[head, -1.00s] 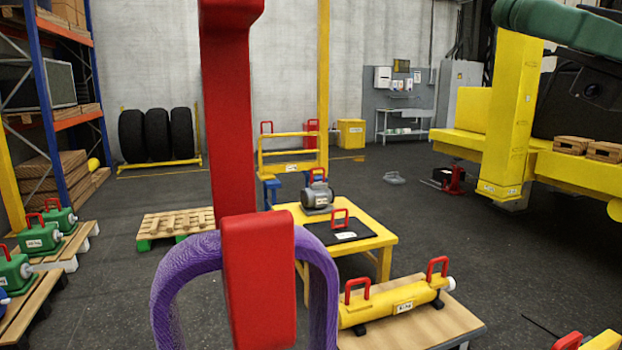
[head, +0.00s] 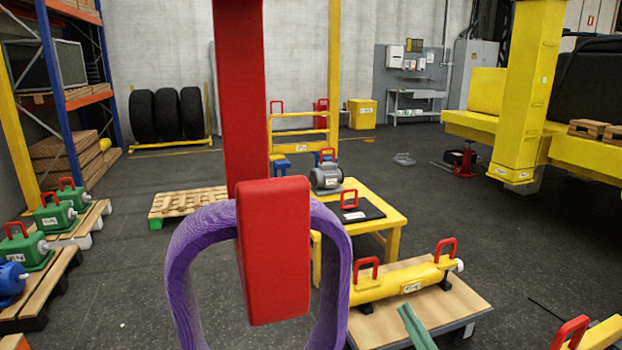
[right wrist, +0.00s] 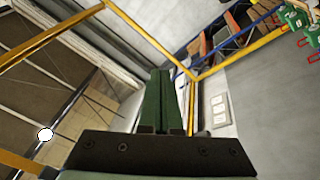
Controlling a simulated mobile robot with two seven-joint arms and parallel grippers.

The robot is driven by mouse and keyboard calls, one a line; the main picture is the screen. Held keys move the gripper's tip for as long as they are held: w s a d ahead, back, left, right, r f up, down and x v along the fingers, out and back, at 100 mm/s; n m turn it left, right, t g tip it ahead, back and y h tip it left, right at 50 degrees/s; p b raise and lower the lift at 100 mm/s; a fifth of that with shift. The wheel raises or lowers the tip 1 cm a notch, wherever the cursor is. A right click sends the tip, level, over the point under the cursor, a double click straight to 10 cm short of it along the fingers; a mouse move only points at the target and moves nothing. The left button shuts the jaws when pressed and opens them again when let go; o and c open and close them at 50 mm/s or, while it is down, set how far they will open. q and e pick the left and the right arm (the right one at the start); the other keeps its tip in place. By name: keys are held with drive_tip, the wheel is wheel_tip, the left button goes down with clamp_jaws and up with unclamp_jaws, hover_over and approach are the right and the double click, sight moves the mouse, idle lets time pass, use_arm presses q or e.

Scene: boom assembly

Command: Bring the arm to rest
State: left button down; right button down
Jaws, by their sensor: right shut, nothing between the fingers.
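My right gripper (head: 415,328) shows at the bottom of the head view as two green fingertips pressed together. It appears in front of the wooden-topped platform (head: 466,300) that bears a yellow cylinder (head: 385,288) with red handles. I cannot tell how far above the platform it is. The right wrist view shows the same green fingers (right wrist: 160,100) shut and empty, pointing toward the wall and ceiling. My left gripper is in neither view.
A red hook (head: 275,250) with a purple sling (head: 190,255) hangs close in front. A yellow table (head: 385,222) stands behind it. A yellow column (head: 530,90) is at right, a pallet (head: 185,201) at left. Dark floor (head: 460,215) is clear between table and column.

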drive_tip(key=s+f+m+g+h, duration=0.25)
drive_tip(key=s+f, duration=0.25)
drive_tip(key=f, duration=0.4)
drive_tip(key=s+f+m+g+h, duration=0.1)
drive_tip(key=s+f+m+g, duration=0.25)
drive_tip(key=f, duration=0.65)
drive_tip(key=s+f+m+g+h, duration=0.1)
drive_tip(key=s+f+m+g, duration=0.2)
drive_tip(key=s+f, duration=0.9)
drive_tip(key=s+g, duration=0.2)
drive_tip(key=s, duration=0.2)
drive_tip(key=shift+a+f, duration=0.35)
